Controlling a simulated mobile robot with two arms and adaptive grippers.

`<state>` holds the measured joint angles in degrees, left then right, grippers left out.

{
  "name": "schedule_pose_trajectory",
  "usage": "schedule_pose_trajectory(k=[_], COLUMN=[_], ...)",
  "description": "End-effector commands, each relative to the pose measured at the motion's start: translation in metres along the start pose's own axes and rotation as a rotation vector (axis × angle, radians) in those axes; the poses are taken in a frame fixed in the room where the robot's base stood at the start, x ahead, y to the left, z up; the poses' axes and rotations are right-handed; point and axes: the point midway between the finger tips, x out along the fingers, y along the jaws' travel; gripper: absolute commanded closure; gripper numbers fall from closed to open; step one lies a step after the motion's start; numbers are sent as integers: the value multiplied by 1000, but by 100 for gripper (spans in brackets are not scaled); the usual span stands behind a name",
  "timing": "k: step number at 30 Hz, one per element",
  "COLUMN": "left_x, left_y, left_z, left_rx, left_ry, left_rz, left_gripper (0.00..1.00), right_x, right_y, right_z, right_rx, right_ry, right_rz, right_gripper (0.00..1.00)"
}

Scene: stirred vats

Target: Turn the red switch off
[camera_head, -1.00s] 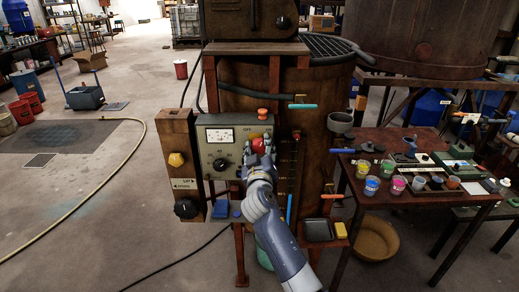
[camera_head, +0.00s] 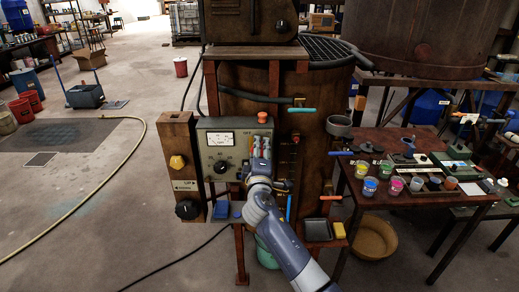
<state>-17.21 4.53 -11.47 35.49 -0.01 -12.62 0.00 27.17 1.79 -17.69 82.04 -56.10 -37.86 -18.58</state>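A grey control panel (camera_head: 208,170) is mounted on the front of the rusty vat stand. It carries a white dial gauge (camera_head: 220,139), a black knob (camera_head: 220,167) and an orange-red button (camera_head: 262,117) on top. My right gripper (camera_head: 261,143) is at the panel's right side, just below the button, and its fingers point up. The fingers cover the spot of the red switch, which I cannot make out clearly. Whether the fingers touch it, and how far apart they are, cannot be told. My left gripper is not in view.
A wooden post with a yellow knob (camera_head: 177,162) and a black knob (camera_head: 187,209) stands left of the panel. A table (camera_head: 392,196) with colourful paint cups is at the right. A yellow hose (camera_head: 92,197) lies on open floor at the left.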

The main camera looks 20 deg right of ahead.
Motion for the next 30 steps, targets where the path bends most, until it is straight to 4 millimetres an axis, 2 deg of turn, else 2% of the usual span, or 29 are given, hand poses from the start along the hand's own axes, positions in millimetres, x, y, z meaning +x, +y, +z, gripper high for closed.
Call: schedule_pose_trajectory(k=[1, 12, 28, 29, 30], left_x=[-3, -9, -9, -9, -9], left_y=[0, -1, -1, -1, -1], left_z=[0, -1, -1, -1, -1], left_rx=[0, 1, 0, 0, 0], left_ry=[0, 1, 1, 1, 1], left_rz=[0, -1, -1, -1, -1], left_gripper=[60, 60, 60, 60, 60], right_x=[1, 1, 2, 2, 2], right_y=[5, 5, 5, 5, 5], right_z=[1, 0, 1, 1, 1], right_rx=[-32, -182, -204, -203, -203], right_ry=[-1, -1, -2, -2, -2], right_rz=[6, 6, 8, 8, 8], right_gripper=[83, 83, 84, 57, 48])
